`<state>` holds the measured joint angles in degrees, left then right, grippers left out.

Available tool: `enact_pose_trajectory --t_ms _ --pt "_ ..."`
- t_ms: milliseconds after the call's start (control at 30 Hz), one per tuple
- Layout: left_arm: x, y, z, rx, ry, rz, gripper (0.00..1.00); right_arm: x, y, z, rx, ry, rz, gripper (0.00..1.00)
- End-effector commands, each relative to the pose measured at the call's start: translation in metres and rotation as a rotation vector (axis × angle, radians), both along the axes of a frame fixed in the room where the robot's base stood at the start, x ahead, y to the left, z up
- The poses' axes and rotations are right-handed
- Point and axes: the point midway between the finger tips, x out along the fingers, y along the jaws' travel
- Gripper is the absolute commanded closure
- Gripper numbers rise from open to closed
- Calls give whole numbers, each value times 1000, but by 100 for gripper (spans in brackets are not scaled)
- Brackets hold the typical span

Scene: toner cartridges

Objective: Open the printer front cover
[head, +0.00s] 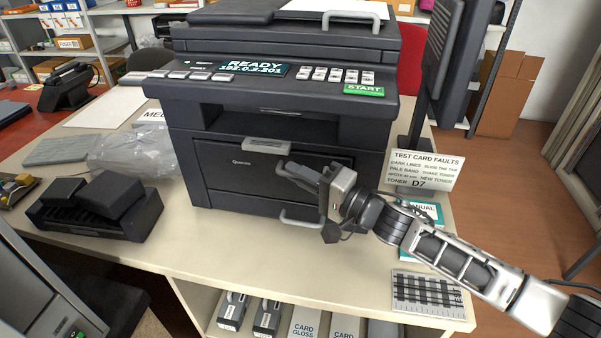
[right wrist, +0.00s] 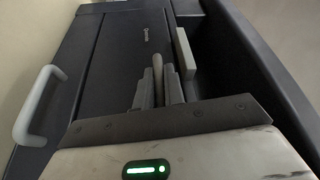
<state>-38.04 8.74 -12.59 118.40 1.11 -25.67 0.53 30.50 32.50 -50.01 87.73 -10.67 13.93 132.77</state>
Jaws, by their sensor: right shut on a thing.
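The dark grey printer (head: 285,110) stands on the table. Its front cover (head: 225,165) is a flat dark panel with a light grey handle tab (head: 267,145) at its top edge. My right gripper (head: 283,168) reaches in from the right, just below the tab, and its jaws are shut on the cover's handle. In the right wrist view, the fingers (right wrist: 157,92) are close together against the cover (right wrist: 120,60), beside the light tab (right wrist: 186,53). The fingers partly hide the grip. The cover looks closed or nearly so; I cannot tell exactly. My left gripper is out of view.
A light bar handle (head: 300,221) sits low on the printer front. A black cartridge holder (head: 95,208) and a clear bag (head: 133,155) lie to the left. A test card sign (head: 425,170) and a printed sheet (head: 428,295) are at the right. The table front is clear.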

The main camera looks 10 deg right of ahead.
Motion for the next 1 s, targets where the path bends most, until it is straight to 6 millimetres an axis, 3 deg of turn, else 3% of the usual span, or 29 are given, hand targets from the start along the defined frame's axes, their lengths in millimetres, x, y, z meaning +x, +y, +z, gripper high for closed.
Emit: enact_pose_trajectory --t_ms 600,1000 --pt "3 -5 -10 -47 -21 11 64 -39 12 -26 -127 -392 -2 100" --pt "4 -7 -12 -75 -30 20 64 -50 16 -36 -175 -540 -3 100"
